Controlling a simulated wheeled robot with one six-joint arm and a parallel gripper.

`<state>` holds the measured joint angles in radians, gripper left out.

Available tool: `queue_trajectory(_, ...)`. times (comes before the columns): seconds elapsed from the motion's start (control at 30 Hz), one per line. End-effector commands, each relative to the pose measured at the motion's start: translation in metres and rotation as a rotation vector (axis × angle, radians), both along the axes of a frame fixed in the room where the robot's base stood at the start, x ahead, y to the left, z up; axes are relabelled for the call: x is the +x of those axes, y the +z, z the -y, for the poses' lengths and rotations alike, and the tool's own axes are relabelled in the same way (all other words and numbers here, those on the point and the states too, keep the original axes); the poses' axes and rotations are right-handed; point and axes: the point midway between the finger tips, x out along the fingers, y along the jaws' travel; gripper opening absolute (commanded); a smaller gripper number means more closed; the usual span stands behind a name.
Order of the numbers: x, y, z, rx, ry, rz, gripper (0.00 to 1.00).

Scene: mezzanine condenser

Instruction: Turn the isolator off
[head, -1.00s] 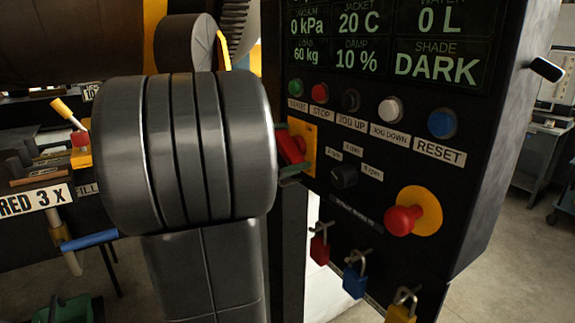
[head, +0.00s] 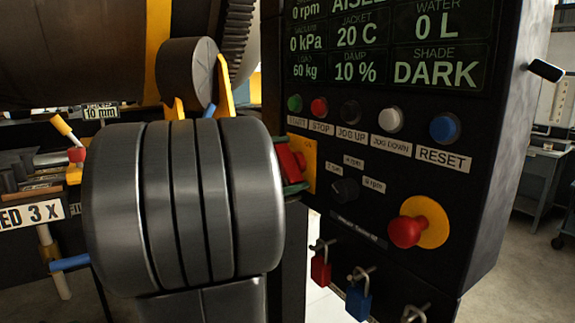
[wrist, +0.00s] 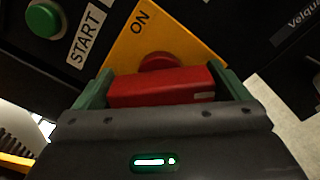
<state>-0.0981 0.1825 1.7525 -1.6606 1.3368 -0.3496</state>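The isolator has a red handle (head: 290,162) in front of a yellow plate (head: 308,152) on the left edge of the black control panel. In the wrist view the red handle (wrist: 160,88) lies between the two green fingers of my gripper (wrist: 162,86), with a finger close against each end, seemingly touching. The yellow plate (wrist: 128,48) behind it bears the word ON, and the handle lies slanted to that lettering. In the head view my gripper (head: 288,165) is at the handle, mostly hidden behind my dark wrist. The rest of the plate's marking is hidden.
The panel carries a green START button (head: 294,103), several other buttons, a black knob (head: 345,190) and a red emergency stop (head: 406,231) on yellow. Red (head: 320,268) and blue (head: 357,298) padlocks hang below. A yellow-handled lever (head: 63,126) stands at left.

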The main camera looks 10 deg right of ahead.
Motion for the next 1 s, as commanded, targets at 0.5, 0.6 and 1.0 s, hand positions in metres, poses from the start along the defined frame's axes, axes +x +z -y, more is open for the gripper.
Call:
queue_trajectory(0.5,-0.007,0.000,-0.022,-0.002,0.004,0.000,1.00)
queue_trajectory(0.6,-0.012,0.000,-0.038,0.000,0.006,0.000,1.00)
queue_trajectory(1.0,-0.035,-0.001,-0.100,0.000,0.005,-0.001,1.00)
